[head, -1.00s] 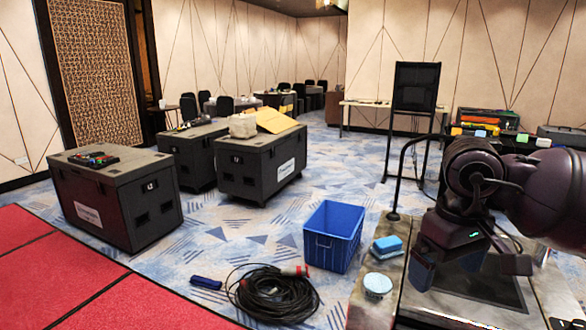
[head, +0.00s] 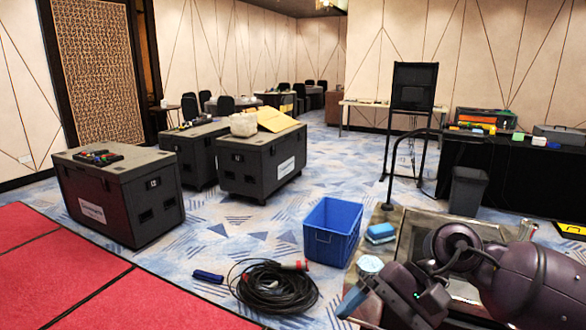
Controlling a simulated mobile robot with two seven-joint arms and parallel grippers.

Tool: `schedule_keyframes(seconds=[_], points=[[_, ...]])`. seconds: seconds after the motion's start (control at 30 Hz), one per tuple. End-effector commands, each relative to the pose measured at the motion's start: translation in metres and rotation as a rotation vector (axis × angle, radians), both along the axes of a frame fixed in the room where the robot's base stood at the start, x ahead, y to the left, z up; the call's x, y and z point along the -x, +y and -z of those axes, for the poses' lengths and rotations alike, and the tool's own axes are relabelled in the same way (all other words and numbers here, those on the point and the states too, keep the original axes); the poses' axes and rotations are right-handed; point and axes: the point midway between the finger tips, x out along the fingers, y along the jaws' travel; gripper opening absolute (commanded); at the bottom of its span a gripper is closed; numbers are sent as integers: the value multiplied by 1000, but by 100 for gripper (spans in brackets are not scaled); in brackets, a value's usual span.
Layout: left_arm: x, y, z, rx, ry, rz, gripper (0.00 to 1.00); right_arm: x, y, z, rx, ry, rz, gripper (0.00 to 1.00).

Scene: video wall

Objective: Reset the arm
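My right arm comes in from the lower right, with dark purple-black links. Its gripper (head: 358,308) points to the left near the bottom edge, beside the near end of a worktop (head: 390,238). One bluish finger shows; the other is not clear, so I cannot tell how far the gripper is open. I see nothing held in it. A small round pale object (head: 369,265) is just above the gripper in the picture, and a blue sponge-like block (head: 380,232) lies beyond it. My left gripper is not in view.
A blue crate (head: 332,232) and a coiled black cable (head: 275,289) are on the carpet left of the worktop. Dark cases (head: 118,195) stand further left. A black stand (head: 412,110), a bin (head: 468,190) and a black-draped table (head: 520,175) are behind.

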Motion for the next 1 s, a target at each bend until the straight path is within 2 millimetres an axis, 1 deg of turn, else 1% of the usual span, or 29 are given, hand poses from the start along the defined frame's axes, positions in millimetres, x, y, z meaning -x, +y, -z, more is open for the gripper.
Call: schedule_keyframes(seconds=[0.03,0.1,0.17,0.2,0.27,0.3,0.37,0.4,0.47,0.53,0.63,0.77,0.8,0.87,0.9,0.97,1.0], points=[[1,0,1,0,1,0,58,6,11,4,-77,115,73,100],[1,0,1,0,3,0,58,10,24,3,-181,285,182,100],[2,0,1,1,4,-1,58,11,32,2,-266,439,271,100],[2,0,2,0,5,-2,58,11,36,1,-320,545,332,100],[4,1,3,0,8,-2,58,8,39,0,-399,714,417,100],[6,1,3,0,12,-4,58,6,40,0,-451,827,473,100],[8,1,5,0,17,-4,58,0,38,0,-528,1003,552,100],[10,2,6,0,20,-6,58,-4,36,2,-577,1125,605,100],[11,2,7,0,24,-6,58,-11,30,6,-653,1308,675,100],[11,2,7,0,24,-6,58,-20,20,15,-741,1531,749,100],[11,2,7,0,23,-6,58,-31,0,34,-869,1856,837,100],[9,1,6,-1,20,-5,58,-40,-32,71,-1047,2289,908,100],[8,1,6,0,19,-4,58,-40,-43,86,-1108,2424,919,100],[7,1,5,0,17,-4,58,-38,-60,110,-1203,2627,920,100],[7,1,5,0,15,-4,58,-35,-72,127,1246,-2705,-893,100],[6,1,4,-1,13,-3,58,-26,-89,155,1184,-2536,-753,100],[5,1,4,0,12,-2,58,-19,-99,174,1145,-2421,-660,100]])
